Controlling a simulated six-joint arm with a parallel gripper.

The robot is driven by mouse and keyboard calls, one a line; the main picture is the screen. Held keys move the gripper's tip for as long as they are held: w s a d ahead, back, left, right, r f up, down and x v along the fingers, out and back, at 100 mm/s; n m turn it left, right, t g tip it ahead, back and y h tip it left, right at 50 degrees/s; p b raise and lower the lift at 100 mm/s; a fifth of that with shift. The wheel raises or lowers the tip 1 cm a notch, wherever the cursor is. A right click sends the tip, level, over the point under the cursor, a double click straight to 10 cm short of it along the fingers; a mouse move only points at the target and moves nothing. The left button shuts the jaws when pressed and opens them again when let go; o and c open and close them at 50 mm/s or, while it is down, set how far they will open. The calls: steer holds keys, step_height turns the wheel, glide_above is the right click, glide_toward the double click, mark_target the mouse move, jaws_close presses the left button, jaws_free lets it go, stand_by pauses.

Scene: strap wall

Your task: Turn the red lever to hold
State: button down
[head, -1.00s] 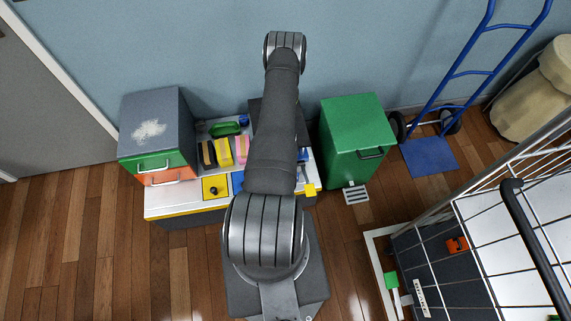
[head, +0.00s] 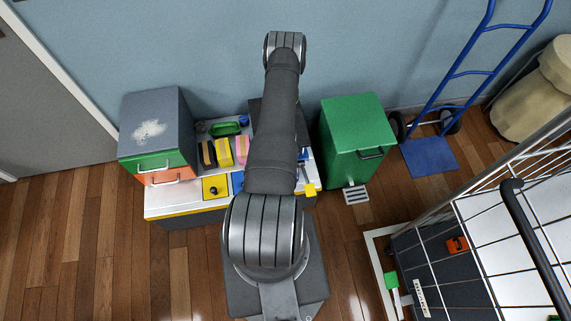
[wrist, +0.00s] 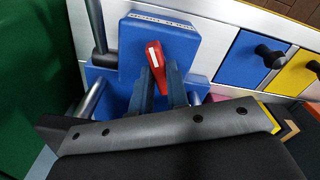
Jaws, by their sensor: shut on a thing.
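The red lever (wrist: 156,66) shows in the wrist view on a blue block (wrist: 185,42) with a pale label strip along its top edge. The lever has a white mark on it and lies slightly tilted. My gripper (wrist: 160,84) is shut on the lever, with a dark finger on each side of its lower part. The lever's lower end is hidden between the fingers. The label on the block is too small to read. In the head view my arm hides the lever and the gripper.
Metal rods (wrist: 95,22) stand beside the blue block. A blue panel (wrist: 243,62) and a yellow panel (wrist: 298,72), each with a black knob, are to the right. In the head view a green cabinet (head: 352,140) and a grey-topped drawer unit (head: 155,125) flank the bench.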

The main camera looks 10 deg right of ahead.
steer(key=m, duration=1.2)
stand_by(0.6)
steer(key=c, duration=1.4)
jaws_free()
step_height(320, 180, up, 18)
steer(key=shift+f, duration=0.25)
